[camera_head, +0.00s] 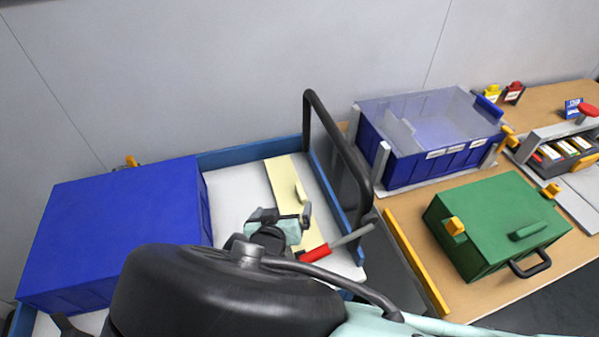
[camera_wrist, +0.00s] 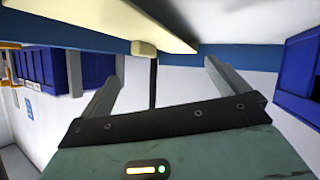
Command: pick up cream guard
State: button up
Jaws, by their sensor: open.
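The cream guard (camera_head: 281,182) is a long flat cream strip with a small raised block on it. It lies in the white-floored, blue-walled tray, and my arm hides part of it in the head view. My gripper (camera_head: 287,218) is over the guard's nearer part, close to the block. In the wrist view the guard (camera_wrist: 105,17) crosses the top, with its block (camera_wrist: 143,48) just beyond the space between the fingers. My gripper (camera_wrist: 164,71) is open and nothing is between its fingers. The gap to the guard is hard to judge.
A large blue box (camera_head: 115,235) fills the tray's left side. A black hoop handle (camera_head: 345,150) rises at the tray's right edge. A red-gripped lever (camera_head: 316,253) is close to my gripper. A clear-lidded blue bin (camera_head: 400,165) and green case (camera_head: 490,225) stand on the bench right.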

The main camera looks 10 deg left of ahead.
aim_at(292, 193)
jog(key=b+x, duration=0.1)
jog(key=x, duration=0.2)
jog(key=b+x, duration=0.2)
jog(key=x, duration=0.1)
jog(key=shift+f, duration=0.4)
jog(key=shift+w+f, duration=0.1)
jog(key=shift+w, duration=0.5)
jog(key=c, duration=0.9)
